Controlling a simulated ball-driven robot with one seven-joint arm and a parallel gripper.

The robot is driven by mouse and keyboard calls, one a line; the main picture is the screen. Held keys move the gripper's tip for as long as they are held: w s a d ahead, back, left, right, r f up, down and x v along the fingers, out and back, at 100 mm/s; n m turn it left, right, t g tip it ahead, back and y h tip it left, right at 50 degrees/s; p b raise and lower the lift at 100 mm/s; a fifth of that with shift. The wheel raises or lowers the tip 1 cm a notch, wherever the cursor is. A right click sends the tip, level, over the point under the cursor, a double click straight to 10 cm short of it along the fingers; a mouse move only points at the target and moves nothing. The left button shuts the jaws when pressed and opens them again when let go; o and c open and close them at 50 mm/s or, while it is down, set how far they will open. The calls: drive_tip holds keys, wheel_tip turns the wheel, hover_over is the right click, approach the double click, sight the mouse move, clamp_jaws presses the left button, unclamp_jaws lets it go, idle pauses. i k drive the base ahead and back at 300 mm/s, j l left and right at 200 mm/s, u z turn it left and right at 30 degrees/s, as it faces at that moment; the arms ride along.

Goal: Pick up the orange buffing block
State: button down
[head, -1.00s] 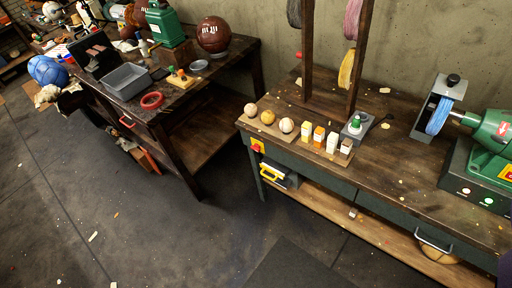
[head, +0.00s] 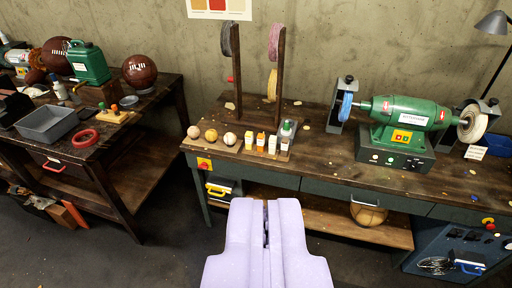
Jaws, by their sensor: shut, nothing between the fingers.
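The orange buffing block (head: 260,143) is small and stands upright in a short row of blocks on the left front part of the right workbench. A pale yellow block (head: 249,141) stands to its left and a white block (head: 272,146) to its right. My lavender gripper (head: 266,204) is in the lower middle, in front of the bench and well apart from the block. Its fingers are together and empty.
Three small balls (head: 212,135) lie left of the blocks. A green-capped bottle (head: 287,129) stands to the right behind them. Dark upright posts (head: 237,75) rise behind. A green buffing machine (head: 405,115) stands farther right. Floor shows between the two benches.

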sight(261, 137)
drive_tip(key=i+j, duration=0.15)
drive_tip(key=i, duration=0.85)
drive_tip(key=i+j, duration=0.15)
drive_tip(key=i, duration=0.9)
drive_tip(key=i+j, duration=0.2)
drive_tip(key=i, duration=0.8)
